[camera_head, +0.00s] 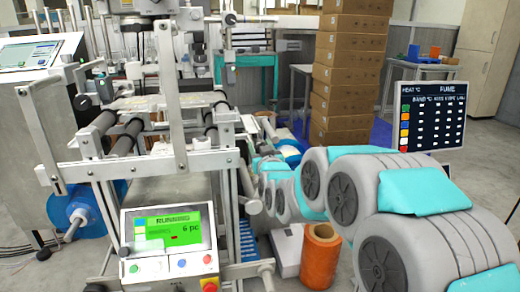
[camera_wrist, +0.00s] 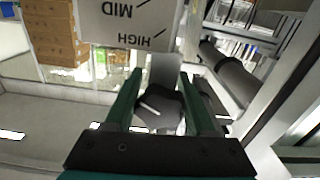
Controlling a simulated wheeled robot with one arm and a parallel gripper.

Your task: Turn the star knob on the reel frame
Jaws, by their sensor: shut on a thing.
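In the wrist view, the dark star knob (camera_wrist: 160,112) sits between the two green fingers of my gripper (camera_wrist: 160,82), which is shut on it. A short pale mark shows on the knob. A pale plate (camera_wrist: 125,25) beyond the knob carries the words MID and HIGH, upside down, with tick lines. In the head view, the reel frame (camera_head: 172,90) stands left of centre, with metal posts and dark rollers. My arm reaches toward its right side. The knob and my fingertips cannot be made out in that view.
A control box (camera_head: 170,245) with a green RUNNING screen stands at the frame's front. An orange reel (camera_head: 320,255) stands on the floor below my arm. Stacked cardboard boxes (camera_head: 345,75) rise behind. A dark display panel (camera_head: 433,115) stands at right.

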